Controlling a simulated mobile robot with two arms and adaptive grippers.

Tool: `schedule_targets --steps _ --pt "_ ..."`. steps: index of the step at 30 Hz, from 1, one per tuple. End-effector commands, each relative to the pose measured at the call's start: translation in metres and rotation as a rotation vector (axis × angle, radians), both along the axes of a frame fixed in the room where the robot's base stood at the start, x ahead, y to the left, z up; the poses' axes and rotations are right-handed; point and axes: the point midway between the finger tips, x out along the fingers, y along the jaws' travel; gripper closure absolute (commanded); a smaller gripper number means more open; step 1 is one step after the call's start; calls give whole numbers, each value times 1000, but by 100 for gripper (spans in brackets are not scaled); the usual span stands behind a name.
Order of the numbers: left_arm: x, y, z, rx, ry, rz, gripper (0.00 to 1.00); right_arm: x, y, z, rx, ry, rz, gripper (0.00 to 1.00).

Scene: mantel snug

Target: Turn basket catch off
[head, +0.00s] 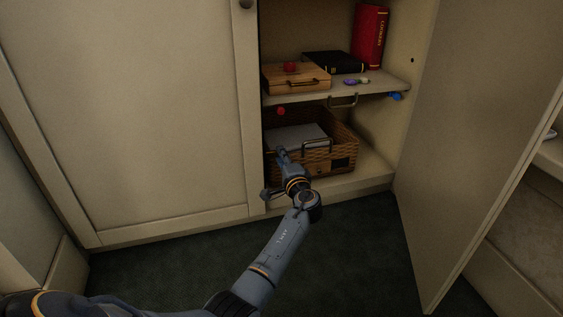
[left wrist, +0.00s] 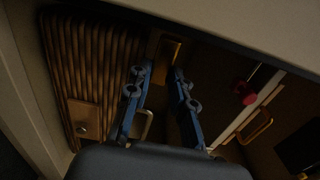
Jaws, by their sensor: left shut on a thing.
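A brown wicker basket (head: 343,145) stands in the lower compartment of the open cupboard. It holds a flat grey thing (head: 297,136), and a metal loop handle (head: 317,143) shows above its front. A dark plate (head: 341,163) is on its front right. My left gripper (head: 281,153) is at the basket's front left and hides that part. The contact is dark, and the catch's turn is unclear. My right gripper is out of view.
The shelf (head: 383,89) above bears a wooden box (head: 296,80), a black book (head: 334,63) and a red book (head: 369,37). A red knob (head: 281,111) is just above the basket. The open door (head: 470,130) stands at right. The carpet (head: 350,250) is clear.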

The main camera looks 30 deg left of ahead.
Motion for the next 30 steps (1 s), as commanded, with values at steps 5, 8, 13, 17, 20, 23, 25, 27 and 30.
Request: schedule_targets --steps 5,8,13,17,20,23,25,27,30 --pt "0 -1 -1 -22 -21 0 100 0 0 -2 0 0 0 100" --pt "0 -1 -1 -26 -25 0 100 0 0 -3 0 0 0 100" --pt "0 -1 -1 -27 -26 0 100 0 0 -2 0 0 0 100" --pt "0 -1 -1 -27 -26 0 100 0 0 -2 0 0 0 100" --pt "0 -1 -1 -26 -26 0 68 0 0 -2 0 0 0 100" --pt "0 -1 0 -26 -25 0 68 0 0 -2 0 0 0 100" --pt "0 -1 0 -25 -26 0 68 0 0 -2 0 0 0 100" --pt "0 0 0 -25 -26 0 68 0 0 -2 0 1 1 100" --pt "0 0 0 -23 -26 0 68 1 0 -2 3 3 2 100"
